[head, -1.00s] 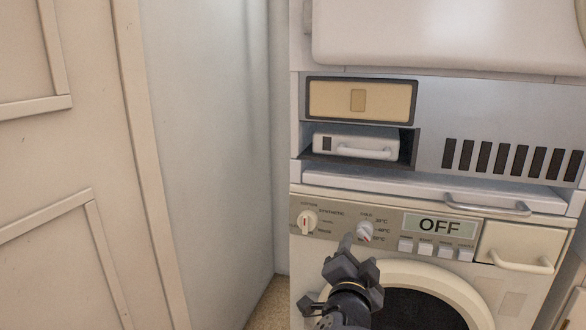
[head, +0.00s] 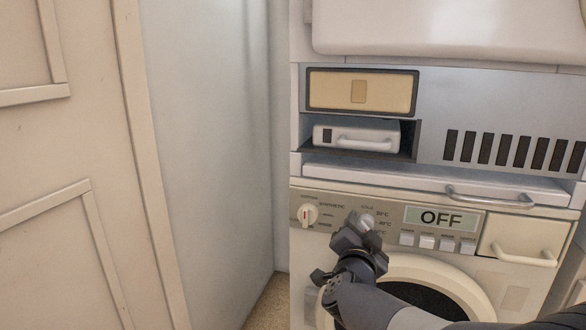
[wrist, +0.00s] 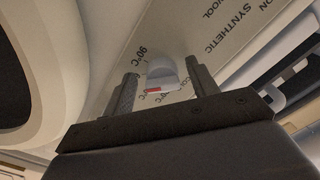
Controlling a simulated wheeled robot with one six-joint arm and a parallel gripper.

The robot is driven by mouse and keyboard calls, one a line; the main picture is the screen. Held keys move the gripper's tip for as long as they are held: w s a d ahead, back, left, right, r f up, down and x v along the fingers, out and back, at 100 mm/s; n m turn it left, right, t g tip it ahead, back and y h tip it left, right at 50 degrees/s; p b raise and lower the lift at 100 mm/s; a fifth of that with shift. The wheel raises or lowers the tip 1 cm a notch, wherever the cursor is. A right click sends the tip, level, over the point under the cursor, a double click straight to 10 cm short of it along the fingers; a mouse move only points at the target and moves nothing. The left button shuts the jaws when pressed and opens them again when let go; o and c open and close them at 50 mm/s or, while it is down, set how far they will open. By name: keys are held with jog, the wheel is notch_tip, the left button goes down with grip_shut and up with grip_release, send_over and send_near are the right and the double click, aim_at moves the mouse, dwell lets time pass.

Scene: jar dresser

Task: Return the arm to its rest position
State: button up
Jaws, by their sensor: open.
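My gripper (head: 356,228) is in front of the washing machine's control panel (head: 335,206), at the temperature knob (head: 367,220), and partly covers it in the head view. In the wrist view my gripper (wrist: 165,78) has its two fingers apart, with the same pale knob (wrist: 160,68) showing between them and a red mark on it. Whether the fingers touch the knob is not clear. My arm reaches in from the lower right of the head view.
The program knob (head: 307,214) is left of my gripper. The display (head: 441,218) reads OFF, with buttons (head: 427,241) below. A drawer handle (head: 522,258) and bar handle (head: 490,198) stick out at right. The round door (head: 420,268) is below. Space is open at left before the wall.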

jog(key=n+p, duration=0.2)
jog(key=n, duration=0.3)
jog(key=shift+r, duration=0.2)
jog(key=n+p, duration=0.2)
jog(key=n, duration=0.2)
jog(key=shift+d, duration=0.1)
jog(key=n+p, duration=0.3)
jog(key=n, duration=0.4)
jog(key=shift+s+d, duration=0.1)
jog(key=shift+s+n, duration=0.2)
jog(key=shift+n, duration=0.3)
jog(key=shift+p+v, duration=0.35)
jog(key=shift+v, duration=1.05)
jog(key=shift+f, duration=0.1)
